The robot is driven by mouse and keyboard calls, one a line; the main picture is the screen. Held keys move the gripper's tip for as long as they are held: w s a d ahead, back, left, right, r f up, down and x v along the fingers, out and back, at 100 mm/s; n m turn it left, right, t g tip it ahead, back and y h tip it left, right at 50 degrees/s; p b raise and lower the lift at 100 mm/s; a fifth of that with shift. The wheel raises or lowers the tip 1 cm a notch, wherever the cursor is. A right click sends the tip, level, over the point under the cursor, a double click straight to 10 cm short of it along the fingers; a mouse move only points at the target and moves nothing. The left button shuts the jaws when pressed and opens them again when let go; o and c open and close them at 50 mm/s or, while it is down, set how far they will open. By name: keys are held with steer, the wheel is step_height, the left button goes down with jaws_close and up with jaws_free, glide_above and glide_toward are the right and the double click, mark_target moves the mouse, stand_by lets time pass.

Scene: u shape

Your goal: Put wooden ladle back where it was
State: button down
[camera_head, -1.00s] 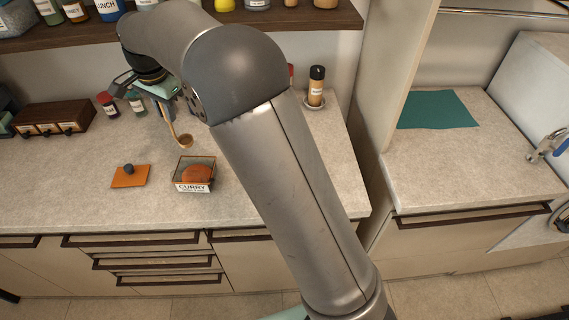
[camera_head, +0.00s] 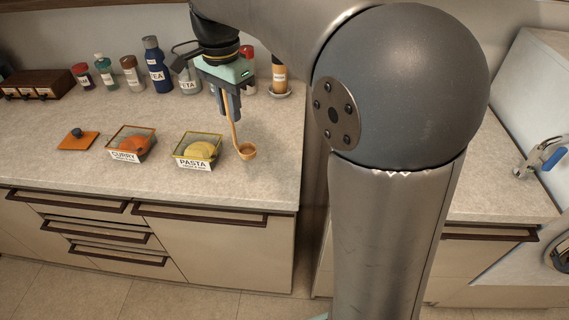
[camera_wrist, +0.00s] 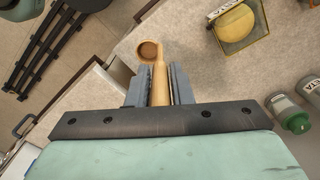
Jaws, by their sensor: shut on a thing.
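My gripper (camera_head: 229,106) is shut on the handle of the wooden ladle (camera_head: 249,151), which hangs bowl-down over the right part of the counter, right of the pasta box. In the wrist view the ladle's handle (camera_wrist: 160,84) lies between the two grey fingers of my gripper (camera_wrist: 160,88), and its round bowl shows beyond them. The bowl appears at or just above the counter; I cannot tell whether it touches.
The pasta box (camera_head: 198,150), the curry box (camera_head: 131,143) and an orange board (camera_head: 79,140) stand left on the counter (camera_head: 60,175). Several bottles, including a blue one (camera_head: 156,66), line the back. The counter's right end is near the ladle. My arm hides much at right.

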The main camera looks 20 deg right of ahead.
steer(key=w+d+f+p, duration=0.4)
steer(key=w+d+f, duration=0.3)
steer(key=w+f, duration=0.4)
steer(key=shift+w+f, duration=0.4)
steer(key=shift+f, duration=0.85)
steer(key=c, duration=1.3)
jaws_free()
